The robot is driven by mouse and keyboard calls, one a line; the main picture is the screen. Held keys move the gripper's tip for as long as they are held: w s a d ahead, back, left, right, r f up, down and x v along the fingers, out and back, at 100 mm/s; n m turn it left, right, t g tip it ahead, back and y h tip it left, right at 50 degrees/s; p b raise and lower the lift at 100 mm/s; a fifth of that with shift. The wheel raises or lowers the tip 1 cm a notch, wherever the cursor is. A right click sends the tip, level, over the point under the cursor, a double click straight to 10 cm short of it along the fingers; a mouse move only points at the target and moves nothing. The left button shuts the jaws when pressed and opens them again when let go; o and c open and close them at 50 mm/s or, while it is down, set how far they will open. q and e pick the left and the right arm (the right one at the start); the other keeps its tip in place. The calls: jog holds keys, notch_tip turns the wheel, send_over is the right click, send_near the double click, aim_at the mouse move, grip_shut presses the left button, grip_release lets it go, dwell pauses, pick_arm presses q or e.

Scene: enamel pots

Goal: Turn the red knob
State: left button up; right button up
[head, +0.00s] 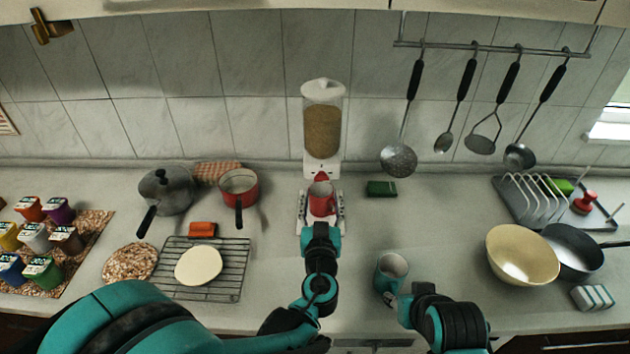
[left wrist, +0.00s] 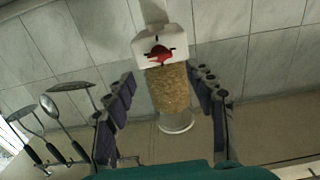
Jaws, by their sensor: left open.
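The red knob (head: 321,177) is on the white lower front of the grain dispenser (head: 323,130), against the back wall. It shows clearly in the left wrist view (left wrist: 160,54), where the dispenser appears upside down. A red mug (head: 321,199) stands below the knob. My left gripper (head: 320,205) is open in front of the dispenser, its fingers spread to either side of the mug in the head view. In the left wrist view its fingers (left wrist: 162,95) frame the dispenser with nothing between them.
A green sponge (head: 381,188) lies right of the dispenser. A red pot (head: 239,187) and a cooling rack (head: 225,265) stand to the left. A cream bowl (head: 522,255) and dark pan (head: 573,252) are at right. Utensils hang from a rail (head: 490,47).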

aim_at(322, 180)
pick_arm(q)
jog(key=w+b, duration=0.1)
jog(key=w, duration=0.5)
jog(key=shift+w, duration=0.3)
jog(key=shift+c, duration=0.3)
jog(key=c, duration=1.1)
